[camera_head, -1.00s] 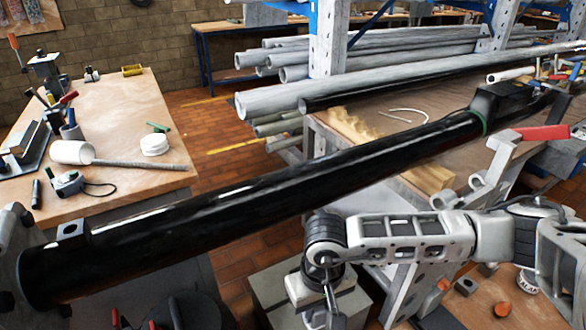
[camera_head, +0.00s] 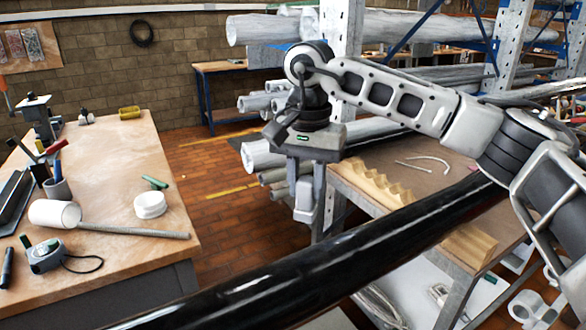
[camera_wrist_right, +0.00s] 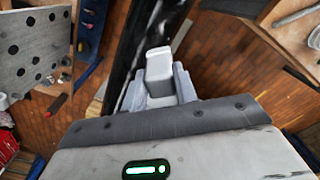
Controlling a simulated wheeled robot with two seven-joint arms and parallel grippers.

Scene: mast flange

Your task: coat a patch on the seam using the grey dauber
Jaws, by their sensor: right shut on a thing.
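The black mast tube (camera_head: 300,278) runs diagonally across the head view; it shows behind the gripper in the right wrist view (camera_wrist_right: 138,30). I cannot make out a seam or a coated patch on it. My right gripper (camera_head: 309,185) points down and appears just above the mast's far edge in the head view. It is shut on a pale grey block, seemingly the grey dauber (camera_head: 303,205), which juts past the fingers in the wrist view (camera_wrist_right: 159,66). A gap shows between block and mast in the head view. My left gripper is out of view.
A table with a wavy wooden block (camera_head: 375,185) stands behind the mast. Racks of pipes stand further back. Brick floor shows between the benches.

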